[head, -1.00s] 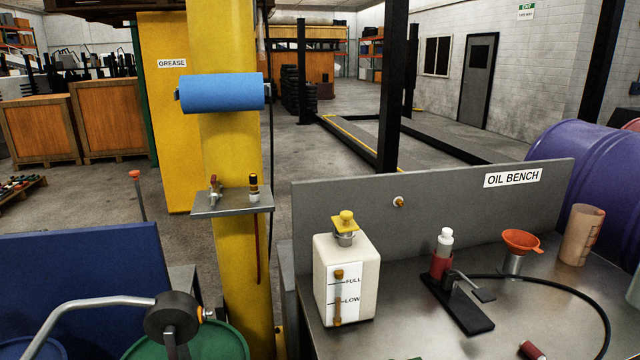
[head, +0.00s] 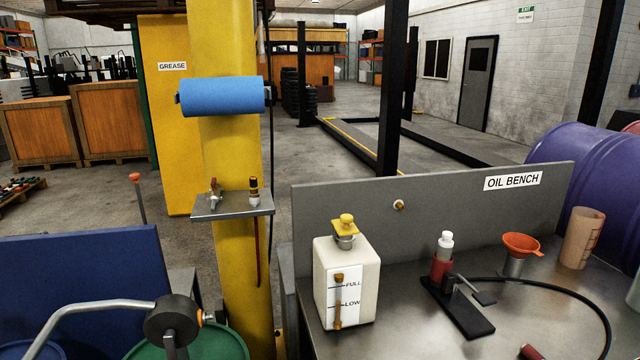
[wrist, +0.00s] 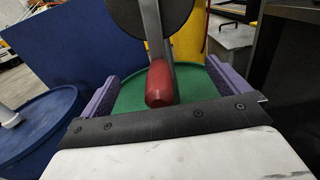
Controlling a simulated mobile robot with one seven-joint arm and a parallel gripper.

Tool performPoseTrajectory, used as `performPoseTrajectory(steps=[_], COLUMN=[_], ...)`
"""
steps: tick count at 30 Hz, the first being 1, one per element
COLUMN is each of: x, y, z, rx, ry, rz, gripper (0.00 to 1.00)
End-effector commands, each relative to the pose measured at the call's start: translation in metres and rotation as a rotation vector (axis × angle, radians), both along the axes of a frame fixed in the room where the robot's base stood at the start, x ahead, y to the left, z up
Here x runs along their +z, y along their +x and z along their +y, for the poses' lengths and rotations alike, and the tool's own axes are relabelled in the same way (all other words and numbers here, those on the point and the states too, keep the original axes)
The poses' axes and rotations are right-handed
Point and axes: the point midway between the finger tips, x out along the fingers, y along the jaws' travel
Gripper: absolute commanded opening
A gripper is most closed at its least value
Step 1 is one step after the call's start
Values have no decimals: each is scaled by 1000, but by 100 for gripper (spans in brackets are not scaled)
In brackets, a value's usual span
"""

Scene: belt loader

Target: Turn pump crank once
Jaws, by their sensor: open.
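The pump (head: 171,318) is a dark round body on top of a green drum (head: 222,342) at the lower left of the head view, with a bent silver spout pipe (head: 90,308). In the wrist view, the grey crank arm (wrist: 152,35) comes down from the dark pump body (wrist: 150,12) and ends in a red handle (wrist: 160,84). My gripper (wrist: 163,72) is open, with one purple finger on each side of the red handle. Neither finger appears to touch it. The gripper does not show in the head view.
A blue panel (head: 90,285) stands behind the pump, and a blue drum (wrist: 40,122) is left of the green one. A yellow post (head: 240,300) rises close by on the right. The oil bench (head: 410,340) with a white jug (head: 346,285) stands further right.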

Motion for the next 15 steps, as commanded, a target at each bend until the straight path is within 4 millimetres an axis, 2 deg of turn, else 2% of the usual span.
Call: performPoseTrajectory(steps=[15], x=[0], y=[-62], z=[-15], rx=[2], ry=[-2], rz=[1], gripper=[100])
